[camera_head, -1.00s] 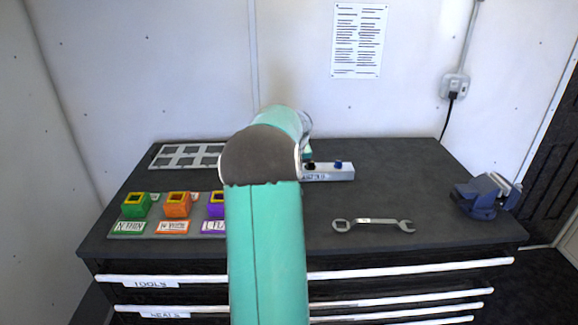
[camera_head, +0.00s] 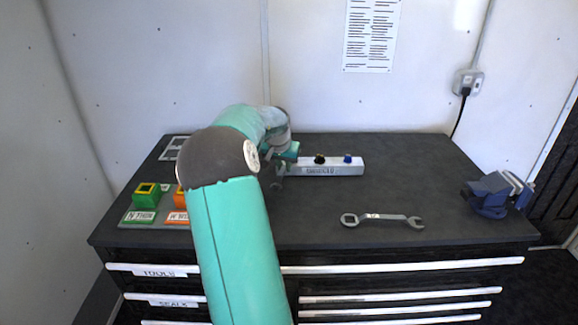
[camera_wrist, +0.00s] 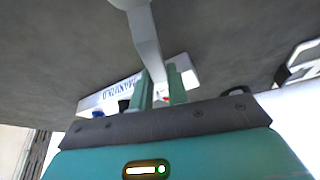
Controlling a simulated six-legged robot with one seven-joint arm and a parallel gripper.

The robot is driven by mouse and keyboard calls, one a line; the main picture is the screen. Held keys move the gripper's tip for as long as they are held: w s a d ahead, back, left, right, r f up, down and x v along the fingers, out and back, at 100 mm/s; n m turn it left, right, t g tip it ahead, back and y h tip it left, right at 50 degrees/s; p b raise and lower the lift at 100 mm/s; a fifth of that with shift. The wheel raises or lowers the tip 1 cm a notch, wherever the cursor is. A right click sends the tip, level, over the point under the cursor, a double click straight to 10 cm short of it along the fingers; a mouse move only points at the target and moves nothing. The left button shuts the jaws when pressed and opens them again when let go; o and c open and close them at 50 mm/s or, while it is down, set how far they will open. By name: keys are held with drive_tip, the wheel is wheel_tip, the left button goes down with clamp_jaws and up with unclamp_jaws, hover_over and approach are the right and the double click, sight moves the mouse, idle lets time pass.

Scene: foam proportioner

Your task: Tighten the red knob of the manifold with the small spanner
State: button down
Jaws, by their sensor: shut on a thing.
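The manifold (camera_head: 330,167) is a pale grey block at the back middle of the bench, and it also shows in the wrist view (camera_wrist: 112,95). Its black-topped knob (camera_head: 319,159) and blue knob (camera_head: 347,159) stand on top. My gripper (camera_head: 288,156) is at the block's left end. In the wrist view its green fingers (camera_wrist: 158,88) are shut on a grey spanner (camera_wrist: 143,38), whose shaft extends away from them. A small patch of the red knob (camera_wrist: 166,98) shows between the fingers; the rest is hidden. Contact between spanner and knob cannot be told.
A larger spanner (camera_head: 382,219) lies on the front of the bench. A blue vise (camera_head: 493,195) stands at the right edge. Green (camera_head: 146,195) and orange (camera_head: 180,198) blocks stand at the left, partly behind my arm. The bench right of the manifold is clear.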

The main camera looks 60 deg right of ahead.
drive_tip(key=w+m+g, duration=0.1)
drive_tip(key=w+m, duration=0.2)
drive_tip(key=shift+m+g, duration=0.3)
drive_tip(key=shift+m, duration=0.1)
drive_tip(key=w+m, duration=0.1)
drive_tip(key=m, duration=0.1)
drive_tip(key=w+d+m+g, duration=0.1)
drive_tip(key=m, duration=0.1)
drive_tip(key=shift+w, duration=0.4)
drive_tip(key=shift+s+y, duration=0.15)
drive_tip(key=shift+y, duration=0.15)
drive_tip(key=shift+s+a+n, duration=0.35)
drive_tip(key=shift+s+n, duration=0.2)
drive_tip(key=shift+n, duration=0.25)
drive_tip(key=shift+w+d+r, duration=0.1)
drive_tip(key=shift+r, duration=2.9)
